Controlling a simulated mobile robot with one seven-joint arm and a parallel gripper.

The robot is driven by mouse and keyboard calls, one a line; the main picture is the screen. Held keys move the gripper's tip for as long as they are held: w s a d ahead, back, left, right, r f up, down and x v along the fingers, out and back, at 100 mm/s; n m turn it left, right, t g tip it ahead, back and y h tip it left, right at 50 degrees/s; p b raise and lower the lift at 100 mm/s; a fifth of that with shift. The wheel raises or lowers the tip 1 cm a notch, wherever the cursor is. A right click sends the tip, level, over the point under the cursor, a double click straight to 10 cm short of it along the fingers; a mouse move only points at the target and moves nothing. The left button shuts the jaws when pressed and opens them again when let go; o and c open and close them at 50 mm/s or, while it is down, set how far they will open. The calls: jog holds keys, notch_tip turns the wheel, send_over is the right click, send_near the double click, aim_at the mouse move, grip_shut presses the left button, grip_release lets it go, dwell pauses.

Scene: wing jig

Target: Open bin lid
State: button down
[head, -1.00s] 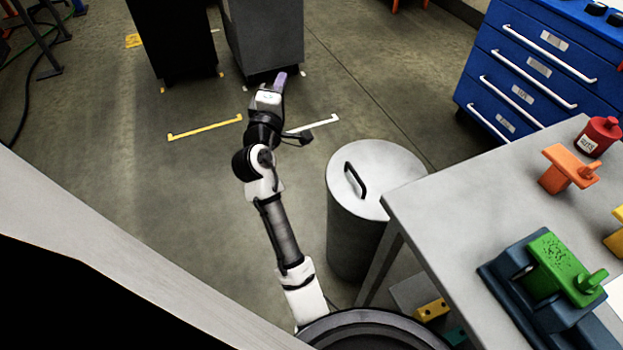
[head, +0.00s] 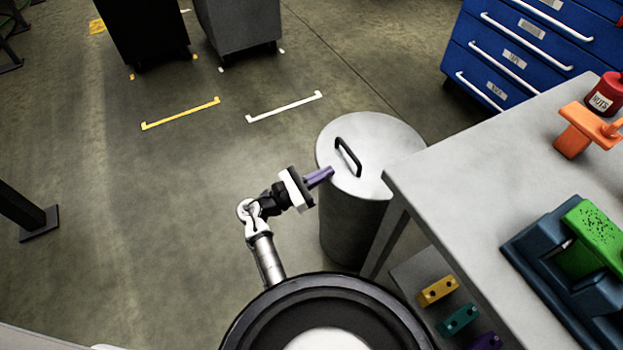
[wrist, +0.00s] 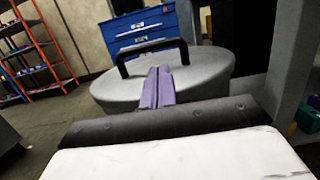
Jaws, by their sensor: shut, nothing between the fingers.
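The bin (head: 348,225) is a grey cylinder on the floor beside the workbench. Its round grey lid (head: 385,140) is on top, lying flat, with a black arched handle (head: 349,157). In the wrist view the lid (wrist: 205,75) fills the middle and the handle (wrist: 125,58) stands up across it. My gripper (head: 330,172) has purple fingers and is at the lid's left edge, just short of the handle. In the wrist view the fingers (wrist: 158,72) are together with nothing between them, pointing toward the handle. I cannot tell whether they touch the lid.
The workbench (head: 440,150) stands close against the bin's right side, carrying a green part (head: 590,240), an orange part (head: 585,128) and a red container (head: 604,93). A blue drawer cabinet (head: 520,50) and dark wheeled bins (head: 240,25) stand behind.

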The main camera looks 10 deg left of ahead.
aim_at(338, 170)
jog(key=x, duration=0.4)
jog(key=shift+w+d+r+b, duration=0.1)
jog(key=shift+w+d+b, duration=0.15)
jog(key=shift+d+b, duration=0.1)
jog(key=shift+a, duration=0.1)
jog(key=shift+r, duration=0.1)
